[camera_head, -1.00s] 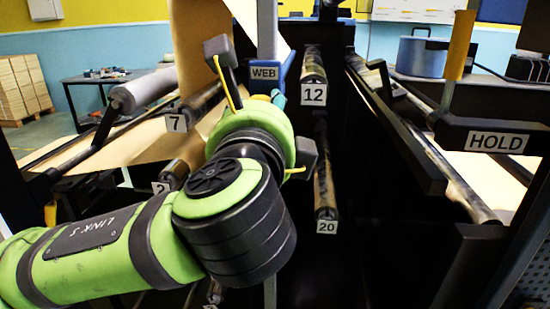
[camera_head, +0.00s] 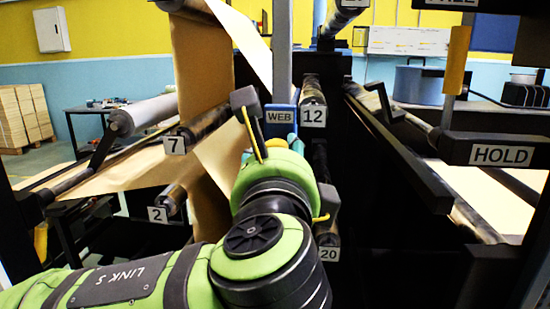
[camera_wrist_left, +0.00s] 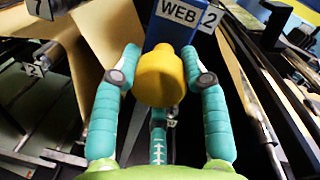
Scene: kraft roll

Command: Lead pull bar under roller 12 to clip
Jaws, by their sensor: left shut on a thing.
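The blue block labelled WEB (camera_head: 280,116), which I take for the pull bar, stands just left of roller 12 (camera_head: 312,90), its label level with the number plate 12. In the left wrist view its yellow knob (camera_wrist_left: 160,78) sits between the teal fingers of my left gripper (camera_wrist_left: 163,72), shut on it, with the blue block (camera_wrist_left: 172,28) beyond. In the head view my green arm mostly hides this gripper (camera_head: 277,142). Whether the bar touches roller 12 cannot be told. No clip can be made out. My right gripper is not in view.
Brown kraft web (camera_head: 200,70) hangs at the left by rollers 7 (camera_head: 205,122) and 2 (camera_head: 173,197). Roller 20's plate (camera_head: 328,254) is low, below roller 12. A black arm with a HOLD plate (camera_head: 500,155) juts in at right. Dark frame fills the middle.

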